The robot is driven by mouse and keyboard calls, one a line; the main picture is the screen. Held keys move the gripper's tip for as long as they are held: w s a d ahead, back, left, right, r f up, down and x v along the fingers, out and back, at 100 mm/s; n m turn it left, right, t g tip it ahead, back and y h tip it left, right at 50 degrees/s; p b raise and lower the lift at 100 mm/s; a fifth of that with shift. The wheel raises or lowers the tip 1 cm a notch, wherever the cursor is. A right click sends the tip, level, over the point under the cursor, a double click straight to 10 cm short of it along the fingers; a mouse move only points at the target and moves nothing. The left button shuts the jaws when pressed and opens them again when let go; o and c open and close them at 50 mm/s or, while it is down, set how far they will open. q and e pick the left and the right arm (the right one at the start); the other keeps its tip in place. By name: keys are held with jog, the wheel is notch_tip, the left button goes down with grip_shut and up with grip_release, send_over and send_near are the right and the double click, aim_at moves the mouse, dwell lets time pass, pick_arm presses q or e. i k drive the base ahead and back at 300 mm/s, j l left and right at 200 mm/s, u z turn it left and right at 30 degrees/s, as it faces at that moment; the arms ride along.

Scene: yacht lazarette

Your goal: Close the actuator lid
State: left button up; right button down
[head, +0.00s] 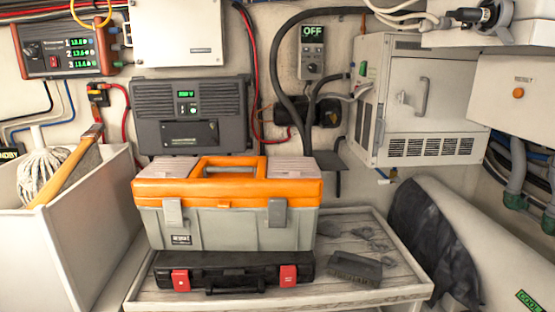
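No part is clearly marked as the actuator or its lid, so I cannot tell which one it is. A white box with a flat front (178,33) is on the wall at the top. A pale cabinet (418,100) at the right has a handled front panel (423,95) and dark vent slots below it. That panel looks shut. A white housing (518,92) with an orange button is at the far right. Neither of my grippers is in the head view.
An orange and grey toolbox (228,228) stands on a black case (234,271) on a wooden-floored tray (385,290). A white bin (90,235) holding a mop is at left. A dark cloth (432,245) drapes over a white rounded body at right. Cables hang along the wall.

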aim_at(491, 104)
jog(key=z, duration=1.3)
